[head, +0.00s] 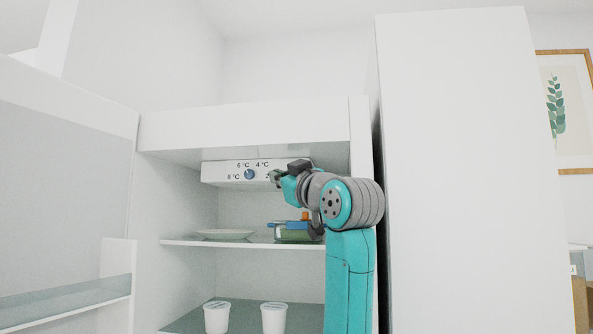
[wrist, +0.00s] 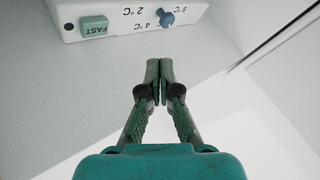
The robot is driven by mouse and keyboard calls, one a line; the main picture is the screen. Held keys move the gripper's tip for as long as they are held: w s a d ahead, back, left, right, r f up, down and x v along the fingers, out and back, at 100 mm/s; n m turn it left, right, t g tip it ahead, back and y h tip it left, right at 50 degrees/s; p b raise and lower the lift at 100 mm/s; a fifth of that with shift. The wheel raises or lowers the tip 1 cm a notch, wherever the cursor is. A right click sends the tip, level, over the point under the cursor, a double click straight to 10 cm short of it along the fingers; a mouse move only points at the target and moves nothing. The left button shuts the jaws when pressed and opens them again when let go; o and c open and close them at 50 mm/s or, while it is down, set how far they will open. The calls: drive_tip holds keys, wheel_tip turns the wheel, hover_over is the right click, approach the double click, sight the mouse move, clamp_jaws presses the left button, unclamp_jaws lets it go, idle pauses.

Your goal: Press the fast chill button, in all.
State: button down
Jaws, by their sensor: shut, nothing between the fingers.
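The fast chill button is a green block marked FAST (wrist: 94,27) on the white control panel (wrist: 120,22), at the upper left in the wrist view. In the head view the panel (head: 209,172) hangs under the fridge ceiling, and my arm hides its right part, where I cannot make out the button. My gripper (wrist: 160,64) is shut and empty, its fingertips below and to the right of the button in the wrist view, apart from it. In the head view my gripper (head: 274,177) is in front of the panel's right part.
A blue dial (head: 249,174) sits on the panel; it also shows in the wrist view (wrist: 167,18). Below, a shelf (head: 180,242) holds a plate (head: 225,234) and a lidded container (head: 290,233). Two white cups (head: 216,317) stand lower. The open door (head: 65,180) is at left.

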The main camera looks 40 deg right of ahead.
drive_tip(key=s+r, duration=0.2)
drive_tip(key=r, duration=0.1)
drive_tip(key=shift+r, duration=0.3)
drive_tip(key=w+d, duration=0.5)
drive_tip(key=d, duration=0.2)
drive_tip(key=shift+w, duration=0.2)
